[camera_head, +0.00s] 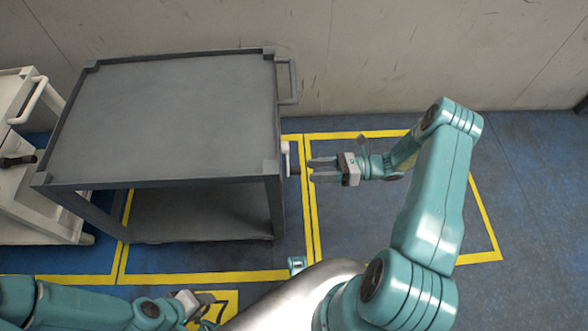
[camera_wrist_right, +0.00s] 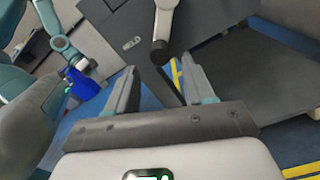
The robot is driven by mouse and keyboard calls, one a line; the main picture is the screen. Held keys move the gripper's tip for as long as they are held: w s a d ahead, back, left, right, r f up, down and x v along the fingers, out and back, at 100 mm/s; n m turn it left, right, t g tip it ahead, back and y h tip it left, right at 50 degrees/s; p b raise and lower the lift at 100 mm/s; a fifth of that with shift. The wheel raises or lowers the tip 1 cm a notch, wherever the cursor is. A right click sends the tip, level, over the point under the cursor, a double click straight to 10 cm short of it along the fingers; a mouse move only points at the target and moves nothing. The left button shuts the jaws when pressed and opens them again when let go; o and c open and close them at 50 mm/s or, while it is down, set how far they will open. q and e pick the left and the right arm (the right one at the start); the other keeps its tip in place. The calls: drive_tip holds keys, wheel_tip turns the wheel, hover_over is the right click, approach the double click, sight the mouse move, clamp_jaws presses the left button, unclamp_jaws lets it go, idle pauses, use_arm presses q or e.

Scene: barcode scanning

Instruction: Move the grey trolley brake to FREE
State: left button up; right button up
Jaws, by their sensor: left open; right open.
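The grey trolley (camera_head: 165,110) stands inside a yellow floor outline. On its right side is a pale brake lever (camera_head: 286,157) with a dark knob at its end. The lever also shows in the right wrist view (camera_wrist_right: 166,18), its knob between and just beyond my fingertips. My right gripper (camera_head: 312,170) is open and empty, pointing at the lever from the right; I see no clear contact. Its fingers frame the knob in the wrist view (camera_wrist_right: 160,68). My left gripper (camera_head: 196,303) is open at the bottom of the head view.
A white trolley (camera_head: 40,205) with a dark-knobbed lever (camera_head: 18,160) stands to the left. A push handle (camera_head: 293,80) sticks out from the grey trolley's right end. A scuffed wall (camera_head: 400,60) runs behind. The blue floor (camera_head: 530,190) on the right is clear.

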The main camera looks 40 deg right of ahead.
sight(296, 171)
drive_tip(key=x, duration=0.6)
drive_tip(key=shift+w+a, duration=0.1)
drive_tip(key=shift+a, duration=0.05)
